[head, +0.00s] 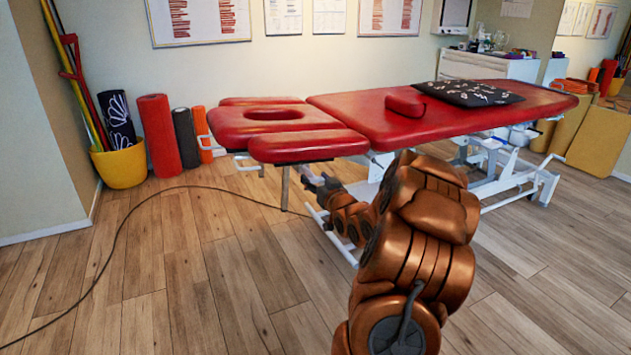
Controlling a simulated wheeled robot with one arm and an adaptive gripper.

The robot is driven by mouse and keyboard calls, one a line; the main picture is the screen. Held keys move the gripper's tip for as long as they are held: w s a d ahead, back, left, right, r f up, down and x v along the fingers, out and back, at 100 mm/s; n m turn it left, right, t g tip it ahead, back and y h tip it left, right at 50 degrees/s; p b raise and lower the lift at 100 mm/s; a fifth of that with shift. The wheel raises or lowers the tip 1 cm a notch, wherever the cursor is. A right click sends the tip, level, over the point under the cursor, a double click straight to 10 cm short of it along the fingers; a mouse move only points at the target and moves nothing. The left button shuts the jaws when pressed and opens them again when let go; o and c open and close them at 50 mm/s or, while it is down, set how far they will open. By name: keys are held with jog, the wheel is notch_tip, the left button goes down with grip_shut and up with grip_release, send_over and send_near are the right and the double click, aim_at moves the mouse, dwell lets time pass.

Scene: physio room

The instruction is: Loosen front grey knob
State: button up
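A red treatment table (430,118) on a white metal frame stands across the room, its split head section (273,120) with a face opening at the left. My bronze arm reaches from the lower right to below the head section. My gripper (314,180) is small and dark there, by the frame just under the red padding. I cannot tell whether its fingers are open or shut, or whether it touches anything.
A black cable (122,225) runs over the wooden floor towards the table. A yellow bucket (121,166) and rolled mats (160,135) stand by the left wall. A black patterned cushion (468,93) lies on the table. The floor at front left is otherwise clear.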

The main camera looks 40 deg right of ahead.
jog(key=c, duration=0.6)
jog(key=shift+o, duration=0.2)
jog(key=shift+n, duration=0.4)
jog(key=n+b, duration=0.1)
jog(key=n, duration=0.2)
jog(key=n+b, duration=0.1)
jog(key=n, duration=0.2)
jog(key=shift+a+f+n+b, duration=0.1)
jog(key=shift+n+b, duration=0.2)
jog(key=shift+b, duration=0.05)
jog(key=n+b, duration=0.2)
jog(key=n, duration=0.3)
jog(key=n+b, duration=0.2)
jog(key=n, duration=0.3)
jog(key=shift+w, duration=0.1)
jog(key=shift+n, duration=0.4)
